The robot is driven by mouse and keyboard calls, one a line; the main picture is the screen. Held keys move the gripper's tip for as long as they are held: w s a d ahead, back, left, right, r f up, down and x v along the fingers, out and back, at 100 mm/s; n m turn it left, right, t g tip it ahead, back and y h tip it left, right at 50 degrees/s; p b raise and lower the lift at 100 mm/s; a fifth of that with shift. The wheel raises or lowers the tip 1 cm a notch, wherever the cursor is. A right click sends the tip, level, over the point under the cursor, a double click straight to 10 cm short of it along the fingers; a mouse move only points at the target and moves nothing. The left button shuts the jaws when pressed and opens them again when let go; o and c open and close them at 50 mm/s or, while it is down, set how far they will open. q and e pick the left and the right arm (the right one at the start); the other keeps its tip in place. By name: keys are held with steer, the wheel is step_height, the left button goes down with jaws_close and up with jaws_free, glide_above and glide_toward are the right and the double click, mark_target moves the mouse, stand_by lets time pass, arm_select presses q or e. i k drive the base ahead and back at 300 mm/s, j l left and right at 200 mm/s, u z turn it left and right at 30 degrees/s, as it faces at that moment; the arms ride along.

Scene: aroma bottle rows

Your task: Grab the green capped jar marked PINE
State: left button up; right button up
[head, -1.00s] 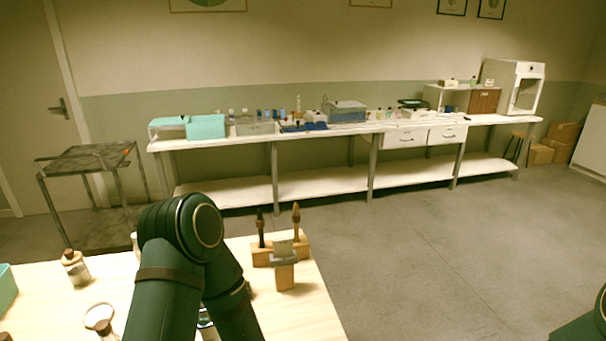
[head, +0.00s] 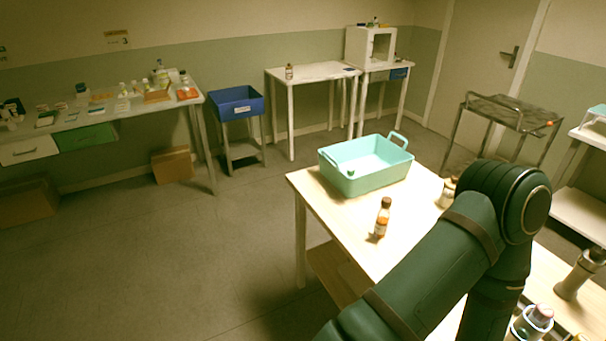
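I cannot make out a jar marked PINE; no label is readable at this distance. A small green spot (head: 350,173) shows inside the mint basket (head: 368,182), too small to identify. A brown bottle with an orange-and-white label (head: 382,218) stands upright on the near wooden table (head: 330,212). A jar with a pale label (head: 447,192) stands farther right, partly behind my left arm. My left arm crosses the lower right of the head view and hides part of the table; its gripper is out of sight. My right gripper is not in view.
A long side table (head: 80,118) at left holds many small bottles and boxes. A blue bin (head: 237,104) stands on a stand. A far white table (head: 310,73) holds one small brown bottle (head: 289,71). A dark metal cart (head: 510,112) stands at right.

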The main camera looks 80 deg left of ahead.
mark_target(351, 172)
steer(key=u, duration=2.15)
steer(key=i+j+z, duration=0.1)
steer(key=z, duration=1.1)
steer(key=j+z, duration=1.15)
steer(key=j, duration=0.15)
steer(key=k+j+z, duration=0.25)
steer(key=j, duration=0.15)
steer(key=k+j, duration=0.1)
steer(key=j, duration=0.2)
steer(key=j+z, duration=0.1)
steer(key=j, duration=0.25)
steer(key=k+j, duration=0.15)
steer(key=j, duration=0.15)
steer(key=z, duration=0.05)
